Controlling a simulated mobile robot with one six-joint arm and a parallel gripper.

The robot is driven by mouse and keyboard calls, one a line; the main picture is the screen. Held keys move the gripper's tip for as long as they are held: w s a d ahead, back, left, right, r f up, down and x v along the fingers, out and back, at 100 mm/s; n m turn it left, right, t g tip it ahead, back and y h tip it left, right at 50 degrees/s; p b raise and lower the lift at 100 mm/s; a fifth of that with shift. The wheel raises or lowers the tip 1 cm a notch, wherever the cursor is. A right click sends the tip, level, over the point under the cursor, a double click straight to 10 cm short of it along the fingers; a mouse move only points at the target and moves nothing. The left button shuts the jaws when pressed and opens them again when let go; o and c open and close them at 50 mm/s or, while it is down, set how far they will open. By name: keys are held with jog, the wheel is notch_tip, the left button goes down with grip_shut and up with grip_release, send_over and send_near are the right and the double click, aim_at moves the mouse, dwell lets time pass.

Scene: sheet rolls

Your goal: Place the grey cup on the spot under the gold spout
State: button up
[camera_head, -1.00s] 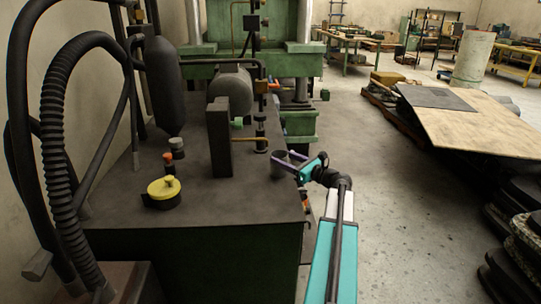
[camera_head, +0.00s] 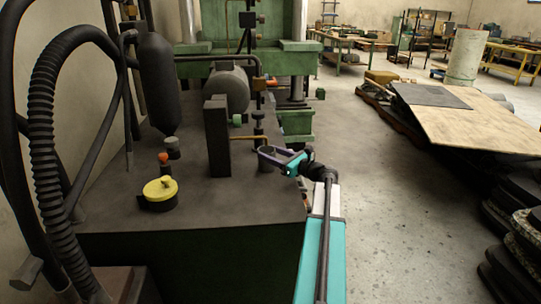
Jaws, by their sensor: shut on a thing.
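The grey cup (camera_head: 266,166) is upright over the dark bench top, near its right edge. My gripper (camera_head: 268,154) reaches in from the right and is shut on the cup, with its purple fingers around the upper part. The gold spout (camera_head: 250,139) is a thin bent pipe coming right from a dark upright block. Its tip is just above and behind the gripper in the picture, so the cup appears below the tip. I cannot tell whether the cup's base touches the bench. The spot under the spout is hidden by the cup and gripper.
The dark upright block (camera_head: 217,137) stands left of the cup. A dark valve (camera_head: 258,125) stands behind the spout. A yellow-lidded pot (camera_head: 159,193) and an orange-topped fitting (camera_head: 164,158) are farther left. The bench top (camera_head: 225,200) in front is clear.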

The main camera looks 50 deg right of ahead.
dwell(0.3)
jog(key=o, duration=1.1)
jog(key=shift+o, duration=0.2)
jog(key=shift+r, duration=0.1)
jog(key=s, duration=0.8)
jog(key=s+d, duration=0.1)
jog(key=s, duration=0.3)
jog(key=shift+p, duration=0.3)
